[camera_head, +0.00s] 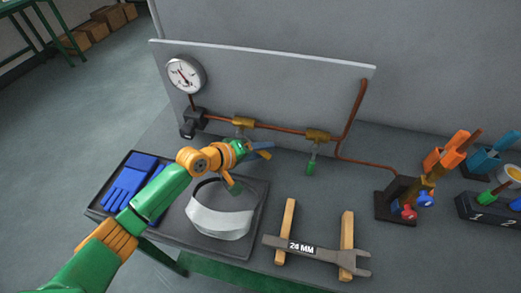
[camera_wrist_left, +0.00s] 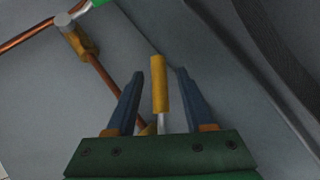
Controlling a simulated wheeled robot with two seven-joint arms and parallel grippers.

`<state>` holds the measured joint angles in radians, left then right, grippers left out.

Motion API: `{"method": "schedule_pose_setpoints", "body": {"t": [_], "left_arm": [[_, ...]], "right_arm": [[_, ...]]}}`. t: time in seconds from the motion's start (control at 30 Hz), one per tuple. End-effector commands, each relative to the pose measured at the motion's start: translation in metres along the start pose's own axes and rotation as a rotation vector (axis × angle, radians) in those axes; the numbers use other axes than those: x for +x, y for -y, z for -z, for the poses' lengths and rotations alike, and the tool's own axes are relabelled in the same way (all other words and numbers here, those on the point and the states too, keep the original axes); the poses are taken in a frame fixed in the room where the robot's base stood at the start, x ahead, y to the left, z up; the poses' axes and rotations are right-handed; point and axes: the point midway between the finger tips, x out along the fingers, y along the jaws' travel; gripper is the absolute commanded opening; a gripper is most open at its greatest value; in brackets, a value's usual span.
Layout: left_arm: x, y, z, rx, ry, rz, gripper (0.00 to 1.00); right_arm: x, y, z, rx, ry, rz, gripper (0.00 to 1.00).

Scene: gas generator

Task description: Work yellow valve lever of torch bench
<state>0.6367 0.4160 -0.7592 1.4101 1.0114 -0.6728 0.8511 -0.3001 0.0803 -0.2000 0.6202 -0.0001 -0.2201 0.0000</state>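The yellow valve lever (camera_wrist_left: 159,84) shows in the left wrist view as a short yellow grip on a pale stem. It lies between the two blue fingers of my left gripper (camera_wrist_left: 160,74), with a gap on each side, so the gripper is open around it. In the head view my left gripper (camera_head: 262,150) is just in front of the left brass valve (camera_head: 243,122) on the copper pipe. There the yellow lever is hidden by the gripper. The right brass valve (camera_head: 318,136) has a green lever (camera_head: 311,167) hanging down. My right gripper is not in view.
A pressure gauge (camera_head: 186,74) stands at the left of the grey back panel (camera_head: 270,75). A black tray (camera_head: 245,248) holds blue gloves (camera_head: 128,183) and a visor (camera_head: 219,221). A wrench (camera_head: 315,253) lies on wooden blocks. Torches (camera_head: 436,160) stand at right.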

Motion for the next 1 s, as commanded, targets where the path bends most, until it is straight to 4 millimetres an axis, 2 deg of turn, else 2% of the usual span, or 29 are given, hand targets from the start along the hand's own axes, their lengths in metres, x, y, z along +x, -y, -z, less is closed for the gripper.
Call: {"method": "schedule_pose_setpoints", "body": {"t": [0.17,0.27,0.5,0.6,0.87,0.97,1.0], "left_arm": [[0.0,0.0,0.0,0.0,0.0,0.0,0.52],[-0.007,0.0,0.0,-0.001,0.0,0.0,0.52],[-0.055,0.001,0.0,0.002,-0.001,0.002,0.52],[-0.067,0.001,0.0,0.0,0.0,0.001,0.52],[-0.071,0.0,0.0,-0.001,0.001,0.001,0.52],[-0.074,-0.003,0.004,0.016,0.001,0.006,0.28],[-0.078,-0.007,0.009,0.046,0.002,0.017,0.17]], "right_arm": [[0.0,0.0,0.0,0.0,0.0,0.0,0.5],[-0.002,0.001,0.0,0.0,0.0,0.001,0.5],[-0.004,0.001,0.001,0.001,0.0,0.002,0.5],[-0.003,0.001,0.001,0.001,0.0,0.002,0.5],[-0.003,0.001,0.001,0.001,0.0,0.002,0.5],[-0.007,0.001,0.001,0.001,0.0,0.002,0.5],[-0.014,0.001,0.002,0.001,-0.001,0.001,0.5]]}}
